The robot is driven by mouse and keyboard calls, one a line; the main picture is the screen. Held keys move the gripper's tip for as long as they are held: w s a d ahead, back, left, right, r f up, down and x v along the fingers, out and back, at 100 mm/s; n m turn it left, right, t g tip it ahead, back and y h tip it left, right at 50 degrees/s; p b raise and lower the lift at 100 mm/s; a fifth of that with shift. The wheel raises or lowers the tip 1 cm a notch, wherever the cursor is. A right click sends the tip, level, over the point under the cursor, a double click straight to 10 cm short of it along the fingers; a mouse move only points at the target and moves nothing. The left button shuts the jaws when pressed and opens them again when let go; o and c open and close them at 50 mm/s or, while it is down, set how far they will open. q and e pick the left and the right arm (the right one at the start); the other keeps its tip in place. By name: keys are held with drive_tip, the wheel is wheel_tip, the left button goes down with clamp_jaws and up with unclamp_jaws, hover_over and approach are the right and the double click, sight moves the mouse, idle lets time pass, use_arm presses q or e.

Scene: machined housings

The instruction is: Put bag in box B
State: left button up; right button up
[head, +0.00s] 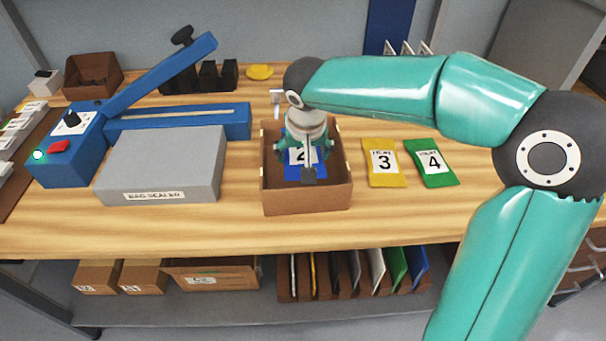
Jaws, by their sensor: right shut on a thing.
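A blue bag (292,172) with a white label reading 2 shows inside an open cardboard box (308,203) in the middle of the bench. My right gripper (309,173) points down into this box from above and is shut on the blue bag, hiding part of it and its label. I cannot tell from this view whether the bag touches the box floor. No letter is readable on this box, so I cannot tell whether it is box B. My left gripper is not in view.
A yellow bag (383,163) labelled 3 and a green bag (430,163) labelled 4 lie to the right of the box. A blue and grey bag sealer (160,165) stands to the left. Several small boxes (143,277) and a divider rack sit on the shelf below.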

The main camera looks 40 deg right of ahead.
drive_tip(key=shift+f, duration=3)
drive_tip(key=shift+b, duration=0.3)
drive_tip(key=shift+f, duration=0.2)
drive_tip(key=o, duration=1.2)
drive_tip(key=shift+r, duration=0.1)
drive_tip(key=shift+r, duration=0.2)
drive_tip(key=shift+s+a+r, duration=0.1)
drive_tip(key=shift+r, duration=0.25)
drive_tip(key=p+v, duration=0.1)
drive_tip(key=v, duration=1)
drive_tip(key=shift+s, duration=0.1)
